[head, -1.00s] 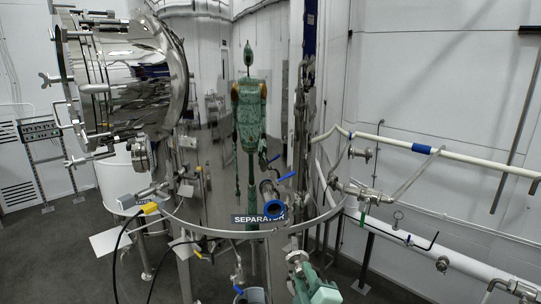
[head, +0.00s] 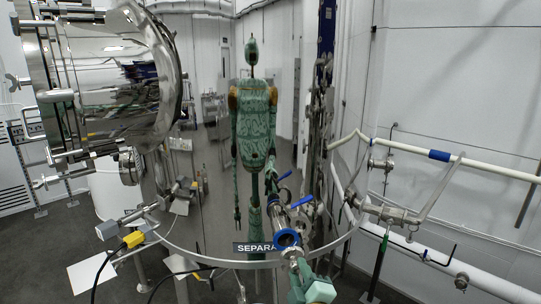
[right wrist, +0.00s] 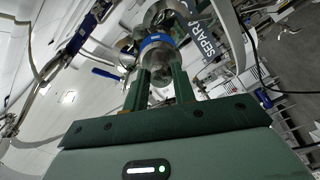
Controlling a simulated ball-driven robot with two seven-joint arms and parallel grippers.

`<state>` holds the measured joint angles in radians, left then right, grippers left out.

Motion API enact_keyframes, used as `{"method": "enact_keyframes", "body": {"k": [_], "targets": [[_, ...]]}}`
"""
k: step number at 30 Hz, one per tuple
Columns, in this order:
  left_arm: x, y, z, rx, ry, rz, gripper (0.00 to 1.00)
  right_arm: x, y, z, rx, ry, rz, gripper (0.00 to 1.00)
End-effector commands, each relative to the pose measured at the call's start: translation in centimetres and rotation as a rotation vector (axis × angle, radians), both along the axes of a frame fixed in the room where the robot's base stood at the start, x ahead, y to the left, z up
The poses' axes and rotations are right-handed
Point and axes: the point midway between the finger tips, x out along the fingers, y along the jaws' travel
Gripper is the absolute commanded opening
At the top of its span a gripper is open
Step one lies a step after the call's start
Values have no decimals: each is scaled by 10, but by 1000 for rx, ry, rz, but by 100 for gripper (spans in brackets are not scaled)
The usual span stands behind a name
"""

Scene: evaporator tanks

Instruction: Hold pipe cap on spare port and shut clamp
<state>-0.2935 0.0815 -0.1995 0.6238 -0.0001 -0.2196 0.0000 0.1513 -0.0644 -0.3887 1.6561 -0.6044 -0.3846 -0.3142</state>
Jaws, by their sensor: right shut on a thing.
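The spare port is a short steel pipe end with a blue ring (head: 286,239) on the separator tank's front. The ring also shows in the right wrist view (right wrist: 155,41). My right gripper (head: 300,268) is just below and in front of it, shut on the steel pipe cap (head: 292,252). In the right wrist view the cap (right wrist: 160,70) sits between the two green fingers, with its face close to the blue ring. I cannot tell whether they touch. I cannot make out the clamp clearly. My left gripper is not in view.
The shiny separator tank (head: 215,215) fills the middle and mirrors my body. Blue-handled valves (head: 284,203) stand just above the port. A large round steel hatch (head: 120,75) is at the left, and a white pipe (head: 490,170) runs along the right wall.

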Motion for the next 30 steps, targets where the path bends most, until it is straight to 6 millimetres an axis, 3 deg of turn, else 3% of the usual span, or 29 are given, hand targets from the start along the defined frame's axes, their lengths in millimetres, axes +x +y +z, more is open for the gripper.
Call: {"method": "enact_keyframes", "body": {"k": [12, 21, 30], "targets": [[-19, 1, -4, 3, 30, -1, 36, 44, 9, 1, 2, -3, 2, 0], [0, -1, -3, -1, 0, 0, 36, 47, 10, 1, 1, -2, 1, 0], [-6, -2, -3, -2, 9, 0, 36, 47, 10, 1, 1, -2, 1, 0]]}}
